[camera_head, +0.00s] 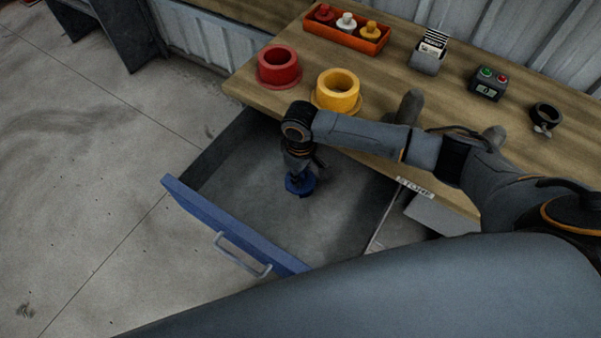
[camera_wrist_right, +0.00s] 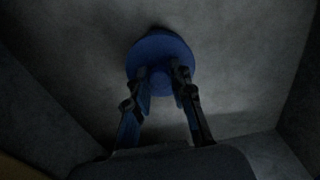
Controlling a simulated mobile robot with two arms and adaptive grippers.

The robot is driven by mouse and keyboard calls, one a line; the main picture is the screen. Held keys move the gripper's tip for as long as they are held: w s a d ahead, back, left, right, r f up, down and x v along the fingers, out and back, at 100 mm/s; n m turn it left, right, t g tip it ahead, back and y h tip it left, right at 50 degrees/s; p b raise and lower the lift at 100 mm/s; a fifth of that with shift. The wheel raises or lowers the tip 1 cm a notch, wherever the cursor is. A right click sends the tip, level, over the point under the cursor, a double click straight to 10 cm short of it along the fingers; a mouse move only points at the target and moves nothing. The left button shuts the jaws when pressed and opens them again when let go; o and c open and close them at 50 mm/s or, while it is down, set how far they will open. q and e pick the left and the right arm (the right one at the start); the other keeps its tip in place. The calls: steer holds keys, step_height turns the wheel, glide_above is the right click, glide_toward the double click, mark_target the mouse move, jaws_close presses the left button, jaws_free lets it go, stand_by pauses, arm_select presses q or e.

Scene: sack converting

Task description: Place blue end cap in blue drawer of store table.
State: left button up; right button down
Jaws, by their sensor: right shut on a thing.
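The blue end cap (camera_head: 300,184) is in my right gripper (camera_head: 301,176), inside the outline of the open drawer. In the right wrist view the blue end cap (camera_wrist_right: 160,52) is a round disc with a narrower hub, and the fingers of my right gripper (camera_wrist_right: 160,78) are shut on the hub. The grey drawer floor lies beneath it; I cannot tell whether the cap touches it. The blue drawer (camera_head: 225,224) is pulled out from under the store table (camera_head: 232,88), with its handle facing the lower left. My left gripper is not in view.
On the table stand a red flanged ring (camera_head: 279,66), a yellow flanged ring (camera_head: 338,90), an orange tray (camera_head: 345,37) of small caps, a card holder (camera_head: 428,55), a button box (camera_head: 488,84) and a black clamp ring (camera_head: 545,117). The rest of the drawer looks empty.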

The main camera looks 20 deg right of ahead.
steer(key=c, duration=1.2)
jaws_free()
steer(key=shift+f, duration=0.1)
steer(key=shift+o, duration=0.2)
step_height(320, 180, up, 12)
steer(key=shift+p, duration=0.35)
